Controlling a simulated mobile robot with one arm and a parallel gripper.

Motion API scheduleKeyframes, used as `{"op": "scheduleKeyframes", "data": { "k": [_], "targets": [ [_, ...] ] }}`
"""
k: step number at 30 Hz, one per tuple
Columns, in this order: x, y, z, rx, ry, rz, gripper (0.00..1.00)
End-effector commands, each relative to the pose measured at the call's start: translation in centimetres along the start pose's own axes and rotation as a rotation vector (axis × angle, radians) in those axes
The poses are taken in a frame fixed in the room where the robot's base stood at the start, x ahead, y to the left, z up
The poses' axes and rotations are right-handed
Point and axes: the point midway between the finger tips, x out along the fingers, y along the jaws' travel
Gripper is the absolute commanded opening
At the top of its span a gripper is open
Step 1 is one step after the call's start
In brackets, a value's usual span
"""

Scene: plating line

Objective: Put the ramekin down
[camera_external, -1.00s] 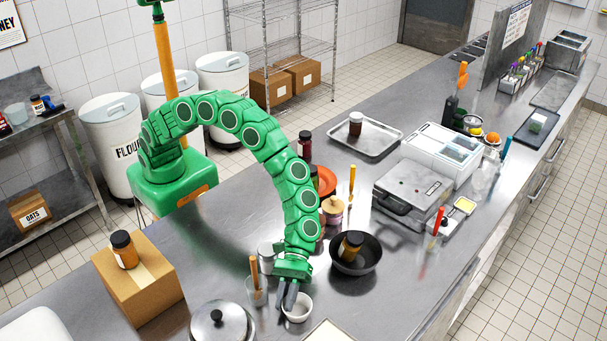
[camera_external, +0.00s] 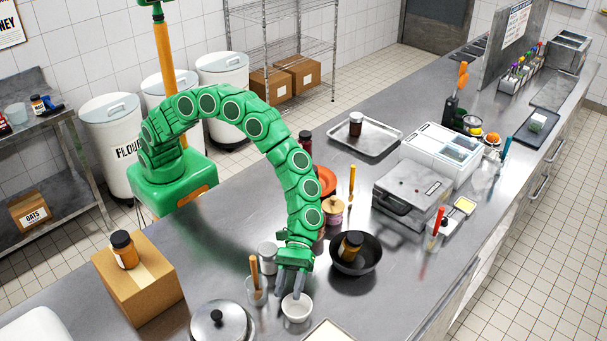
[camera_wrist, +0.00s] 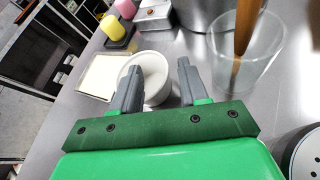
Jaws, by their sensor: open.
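The white ramekin (camera_external: 297,308) stands upright on the steel counter (camera_external: 395,300), just below the end of my arm. It also shows in the wrist view (camera_wrist: 153,68), empty as far as I can see. My gripper (camera_external: 290,286) is open, its grey fingers pointing down at the ramekin's far side. In the wrist view my gripper (camera_wrist: 158,78) has its fingers spread apart, the left one overlapping the ramekin's rim and the right one clear of it. I cannot tell whether a finger touches the ramekin.
A clear cup with a wooden handle (camera_external: 256,287) stands close left of the ramekin. A lidded pot (camera_external: 221,323) is at lower left. A black pan (camera_external: 357,262) holding a jar sits to the right. A pale square (camera_external: 328,332) lies in front.

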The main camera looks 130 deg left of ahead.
Motion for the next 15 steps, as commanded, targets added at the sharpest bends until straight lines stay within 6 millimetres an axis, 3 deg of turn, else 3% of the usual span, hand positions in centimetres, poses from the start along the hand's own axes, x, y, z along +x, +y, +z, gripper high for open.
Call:
{"op": "scheduleKeyframes", "data": {
  "k": [9, 15],
  "targets": [
    [-5.9, 0.0, -0.1, -0.004, 0.0, 0.002, 0.44],
    [-8.1, 0.0, 0.0, -0.003, -0.001, 0.001, 0.44]
  ]
}}
